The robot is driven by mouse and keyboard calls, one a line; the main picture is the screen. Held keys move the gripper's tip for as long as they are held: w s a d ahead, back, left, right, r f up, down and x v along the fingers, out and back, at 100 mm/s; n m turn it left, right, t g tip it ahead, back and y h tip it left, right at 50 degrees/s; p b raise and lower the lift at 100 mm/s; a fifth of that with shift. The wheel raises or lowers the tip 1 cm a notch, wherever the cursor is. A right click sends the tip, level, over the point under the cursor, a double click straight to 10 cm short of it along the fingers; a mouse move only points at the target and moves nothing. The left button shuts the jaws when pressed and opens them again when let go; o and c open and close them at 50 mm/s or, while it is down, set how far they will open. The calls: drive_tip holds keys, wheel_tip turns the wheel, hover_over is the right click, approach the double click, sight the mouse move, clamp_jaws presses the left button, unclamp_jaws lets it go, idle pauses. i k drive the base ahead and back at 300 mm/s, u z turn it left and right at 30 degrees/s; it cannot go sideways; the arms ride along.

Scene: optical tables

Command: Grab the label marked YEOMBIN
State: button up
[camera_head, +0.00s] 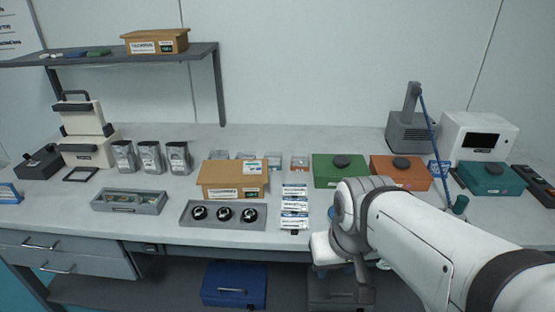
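Several white labels (295,207) with blue and dark print lie in a column near the front edge of the table, right of the cardboard box. Their print is too small to read, so I cannot tell which one is marked YEOMBIN. My arm reaches in from the lower right. Its wrist and my gripper (328,249) are at the table's front edge, just right of and below the labels, apart from them. The fingers cannot be made out clearly, and no held label shows.
A grey tray with round black parts (223,226) and a cardboard box (232,175) stand left of the labels. Green (335,177) and orange (400,181) cases stand to the right, partly behind my arm. Small grey boxes are behind. A shelf (200,52) overhangs the left.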

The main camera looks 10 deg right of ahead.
sight(287, 190)
drive_tip(key=i, duration=0.85)
drive_tip(key=u, duration=0.05)
